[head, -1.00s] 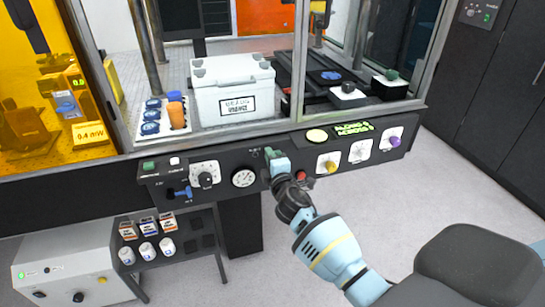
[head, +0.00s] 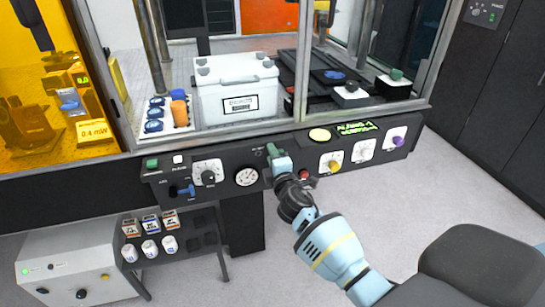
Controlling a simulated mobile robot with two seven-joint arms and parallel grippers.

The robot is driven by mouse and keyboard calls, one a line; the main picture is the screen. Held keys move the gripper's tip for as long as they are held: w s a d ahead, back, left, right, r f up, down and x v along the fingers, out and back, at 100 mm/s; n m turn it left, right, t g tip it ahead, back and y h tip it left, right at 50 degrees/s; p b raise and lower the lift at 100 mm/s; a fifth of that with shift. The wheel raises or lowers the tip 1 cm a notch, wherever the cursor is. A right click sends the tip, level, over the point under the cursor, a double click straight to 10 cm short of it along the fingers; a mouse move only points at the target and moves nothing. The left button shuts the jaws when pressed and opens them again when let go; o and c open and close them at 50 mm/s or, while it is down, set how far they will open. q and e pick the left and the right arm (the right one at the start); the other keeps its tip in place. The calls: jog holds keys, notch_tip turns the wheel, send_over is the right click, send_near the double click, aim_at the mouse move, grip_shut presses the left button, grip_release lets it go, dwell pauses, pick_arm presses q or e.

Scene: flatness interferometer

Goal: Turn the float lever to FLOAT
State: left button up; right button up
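The front control panel (head: 222,183) runs below the glass enclosure. A small green handle (head: 271,149) stands on its upper middle, right of a round white gauge (head: 247,177); it looks like the float lever, but its label is too small to read. My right gripper (head: 280,160) is at this handle, its light-blue fingers over or against its lower part. They hide the lever's base, and I cannot tell whether they are closed on it. A blue lever (head: 184,190) sits at the panel's lower left. My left gripper is not in view.
A red button (head: 304,174), a yellow knob (head: 334,166), a purple knob (head: 398,141) and a green-text display (head: 356,129) lie right of the gripper. A white lidded box (head: 236,92) stands behind the glass. Below left is a small shelf (head: 200,262) with bottles.

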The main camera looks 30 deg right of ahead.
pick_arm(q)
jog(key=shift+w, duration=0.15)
pick_arm(e)
jog(key=shift+s, duration=0.15)
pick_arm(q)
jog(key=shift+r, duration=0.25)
pick_arm(e)
jog(key=v, duration=0.7)
jog(key=shift+s+a, duration=0.15)
jog(key=shift+s, duration=0.1)
